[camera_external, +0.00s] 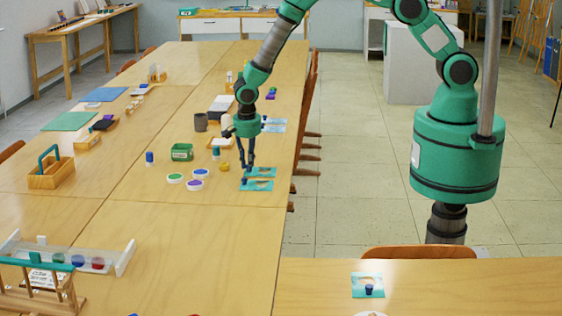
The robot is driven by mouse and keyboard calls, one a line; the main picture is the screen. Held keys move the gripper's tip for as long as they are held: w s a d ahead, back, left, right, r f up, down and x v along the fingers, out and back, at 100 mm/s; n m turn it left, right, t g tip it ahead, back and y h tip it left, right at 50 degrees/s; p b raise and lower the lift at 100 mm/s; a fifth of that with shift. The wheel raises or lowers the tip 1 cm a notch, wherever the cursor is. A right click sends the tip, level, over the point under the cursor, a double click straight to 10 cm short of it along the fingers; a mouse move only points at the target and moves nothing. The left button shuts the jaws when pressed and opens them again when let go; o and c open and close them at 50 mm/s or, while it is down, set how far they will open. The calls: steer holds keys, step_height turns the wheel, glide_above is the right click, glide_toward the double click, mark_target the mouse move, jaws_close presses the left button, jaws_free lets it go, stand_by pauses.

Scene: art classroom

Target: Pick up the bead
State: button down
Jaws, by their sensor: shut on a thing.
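My gripper (247,168) points straight down over the long wooden table, close to its right edge. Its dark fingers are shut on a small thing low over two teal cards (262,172). A small dark blue bead (244,181) shows right at the fingertips, by the left end of the nearer card (262,186). The bead is tiny here and partly hidden by the fingers. I cannot tell whether it touches the card or is just above it.
Paint pots with green (175,178), blue (201,173) and purple (195,184) tops stand left of the gripper. Chairs line the right edge. The table's near middle is clear.

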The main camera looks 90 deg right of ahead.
steer(key=shift+f, duration=0.15)
steer(key=c, duration=1.7)
jaws_free()
steer(key=shift+o, duration=0.2)
steer(key=shift+r, duration=0.2)
step_height(320, 180, up, 12)
steer(key=a+p, duration=0.1)
steer(key=shift+a, duration=0.35)
